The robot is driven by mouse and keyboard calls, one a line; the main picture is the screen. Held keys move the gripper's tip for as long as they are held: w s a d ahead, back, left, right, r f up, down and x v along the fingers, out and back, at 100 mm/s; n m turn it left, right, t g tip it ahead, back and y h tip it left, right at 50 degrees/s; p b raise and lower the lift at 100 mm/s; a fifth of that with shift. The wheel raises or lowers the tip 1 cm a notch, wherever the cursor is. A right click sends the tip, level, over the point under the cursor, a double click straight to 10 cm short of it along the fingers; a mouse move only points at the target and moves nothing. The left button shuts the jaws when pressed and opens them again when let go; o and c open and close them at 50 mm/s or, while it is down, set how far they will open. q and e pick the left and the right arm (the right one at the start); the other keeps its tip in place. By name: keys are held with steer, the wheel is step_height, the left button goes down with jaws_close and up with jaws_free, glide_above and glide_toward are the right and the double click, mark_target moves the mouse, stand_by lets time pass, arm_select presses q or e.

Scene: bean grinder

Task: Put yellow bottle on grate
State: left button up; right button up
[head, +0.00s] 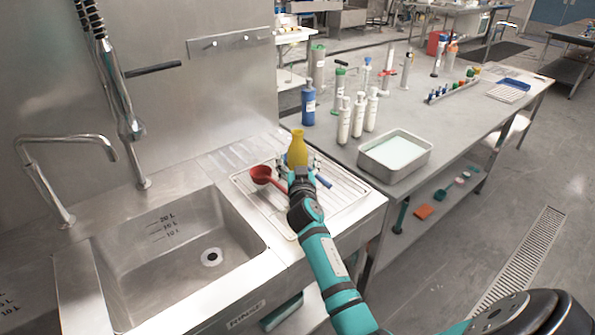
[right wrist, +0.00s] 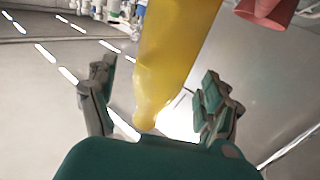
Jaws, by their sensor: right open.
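The yellow bottle (head: 297,148) stands upright over the wire grate (head: 343,196) on the drainboard right of the sink. Its lower part is hidden behind my right gripper (head: 301,177), so its contact with the grate does not show. In the right wrist view the bottle (right wrist: 175,60) lies between the spread fingers of my right gripper (right wrist: 155,108), with bright gaps beside it. That gripper is open. My left gripper is not in view.
A red ladle (head: 262,175) lies on the grate just left of the bottle. The sink basin (head: 180,250) is to the left. A blue bottle (head: 308,103), white bottles (head: 358,115) and a metal tray (head: 395,155) stand on the bench behind and to the right.

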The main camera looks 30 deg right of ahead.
steer(key=shift+x, duration=1.2)
jaws_close()
